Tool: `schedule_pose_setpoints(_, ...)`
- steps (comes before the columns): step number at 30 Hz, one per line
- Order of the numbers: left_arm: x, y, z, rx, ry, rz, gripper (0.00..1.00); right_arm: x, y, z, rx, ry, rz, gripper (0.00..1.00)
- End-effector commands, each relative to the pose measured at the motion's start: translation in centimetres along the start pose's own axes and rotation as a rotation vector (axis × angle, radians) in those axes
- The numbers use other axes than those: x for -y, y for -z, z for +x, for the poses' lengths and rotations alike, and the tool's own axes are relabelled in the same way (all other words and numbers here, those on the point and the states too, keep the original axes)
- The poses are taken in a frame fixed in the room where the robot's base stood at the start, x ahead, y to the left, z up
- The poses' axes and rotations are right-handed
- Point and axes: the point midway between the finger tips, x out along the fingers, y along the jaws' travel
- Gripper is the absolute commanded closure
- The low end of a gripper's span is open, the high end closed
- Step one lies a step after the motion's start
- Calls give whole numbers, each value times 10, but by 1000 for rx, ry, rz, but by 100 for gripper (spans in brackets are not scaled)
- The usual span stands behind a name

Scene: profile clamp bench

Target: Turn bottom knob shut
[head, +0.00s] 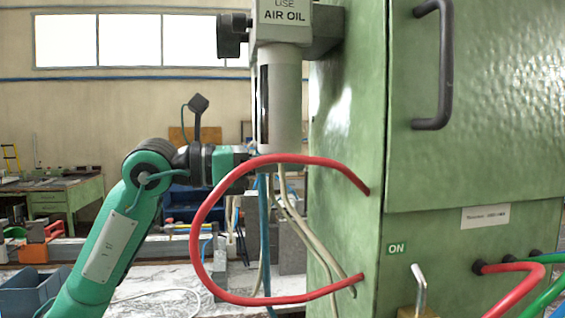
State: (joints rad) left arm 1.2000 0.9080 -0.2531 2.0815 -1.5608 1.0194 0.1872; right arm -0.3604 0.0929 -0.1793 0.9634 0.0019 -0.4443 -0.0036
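A grey air-oil unit (284,100) with a dark sight slot is mounted on the side of the green cabinet. A black knob (232,35) sticks out to the left at its top. The bottom knob cannot be made out; the underside of the unit is partly covered by my gripper and a red hose. My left gripper (247,172) is at the lower end of the unit, coming from the left. Its fingertips are partly hidden, so its opening and any contact are unclear. My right gripper is not in view.
A red hose (203,225) loops in front of my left gripper to the cabinet (345,130). Pale and blue hoses hang below the unit. A black handle (444,65) and a bent metal lever (419,285) are at the right. Cluttered benches stand behind.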

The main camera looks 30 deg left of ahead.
Motion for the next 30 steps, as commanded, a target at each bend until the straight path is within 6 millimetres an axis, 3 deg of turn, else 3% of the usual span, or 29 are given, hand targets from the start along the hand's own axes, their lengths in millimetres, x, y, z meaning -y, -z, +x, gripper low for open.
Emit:
schedule_pose_setpoints(9,-2,-1,0,-2,-113,2,98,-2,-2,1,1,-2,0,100)
schedule_pose_setpoints(23,-3,-1,0,-2,-130,0,98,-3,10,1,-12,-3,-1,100)
schedule_pose_setpoints(24,-3,-1,0,-2,-130,0,73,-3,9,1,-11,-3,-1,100)
schedule_pose_setpoints(27,-3,-1,0,-2,-130,0,53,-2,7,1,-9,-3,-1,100)
schedule_pose_setpoints(30,-2,0,0,-3,-129,0,53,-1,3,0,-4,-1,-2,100)
